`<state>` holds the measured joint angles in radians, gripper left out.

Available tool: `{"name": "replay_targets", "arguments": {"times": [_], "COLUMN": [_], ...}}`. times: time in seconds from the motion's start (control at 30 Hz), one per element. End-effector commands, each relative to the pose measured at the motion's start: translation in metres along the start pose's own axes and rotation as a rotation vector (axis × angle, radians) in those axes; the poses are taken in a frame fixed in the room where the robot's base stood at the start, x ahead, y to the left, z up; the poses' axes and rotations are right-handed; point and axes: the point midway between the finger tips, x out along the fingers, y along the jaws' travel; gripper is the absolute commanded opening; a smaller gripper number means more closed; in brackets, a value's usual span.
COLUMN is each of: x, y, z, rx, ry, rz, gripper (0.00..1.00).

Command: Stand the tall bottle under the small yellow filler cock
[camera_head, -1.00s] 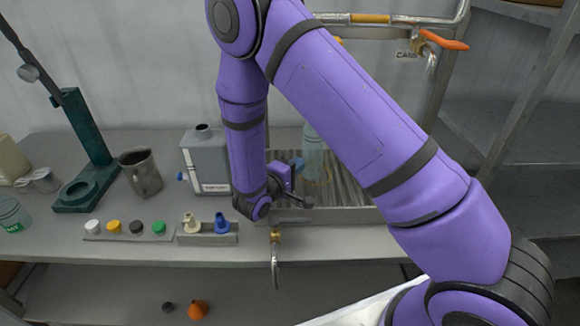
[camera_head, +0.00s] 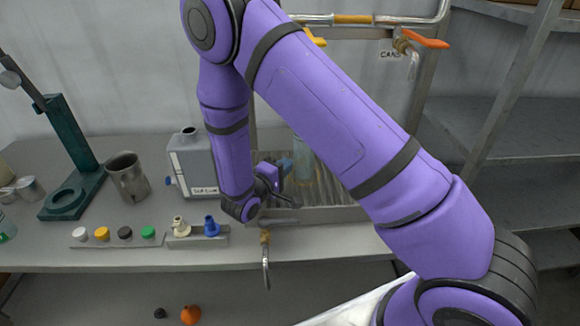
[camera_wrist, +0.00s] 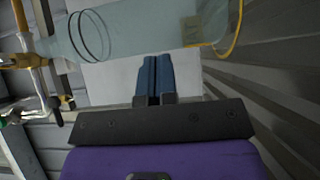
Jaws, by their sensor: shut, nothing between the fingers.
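The tall bottle (camera_head: 303,160) is pale, see-through glass and stands upright on the ribbed metal tray (camera_head: 334,186); my arm covers part of it. In the wrist view the bottle (camera_wrist: 140,33) runs across the top, neck to the left. The small yellow filler cock (camera_head: 316,38) shows as a yellow lever above the bottle, mostly hidden by my arm. My gripper (camera_head: 285,168) is beside the bottle, on its left. In the wrist view its blue fingers (camera_wrist: 153,75) are shut together, empty, with the bottle just beyond them. I cannot tell if they touch it.
A grey canister (camera_head: 192,162) stands left of my gripper. Coloured caps (camera_head: 124,234) and two nozzles (camera_head: 196,230) lie in front. A metal jug (camera_head: 128,178) and green stand (camera_head: 72,160) are further left. An orange-handled cock (camera_head: 425,40) hangs at right.

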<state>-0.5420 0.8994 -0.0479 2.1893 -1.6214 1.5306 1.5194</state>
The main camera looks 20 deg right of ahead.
Motion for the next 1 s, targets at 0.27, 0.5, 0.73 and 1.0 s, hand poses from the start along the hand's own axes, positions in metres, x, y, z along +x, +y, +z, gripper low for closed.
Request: {"name": "replay_targets", "arguments": {"times": [0.27, 0.5, 0.73, 1.0], "x": [-0.046, -0.089, -0.108, -0.103], "y": [0.000, 0.000, 0.000, 0.013], "z": [-0.018, -0.018, -0.018, -0.013], "rx": [0.000, 0.000, 0.000, 0.001], "ry": [0.000, -0.001, -0.004, -0.047], "rz": [0.000, 0.000, 0.000, -0.022], "gripper": [0.00, 0.00, 0.00, 0.00]}}
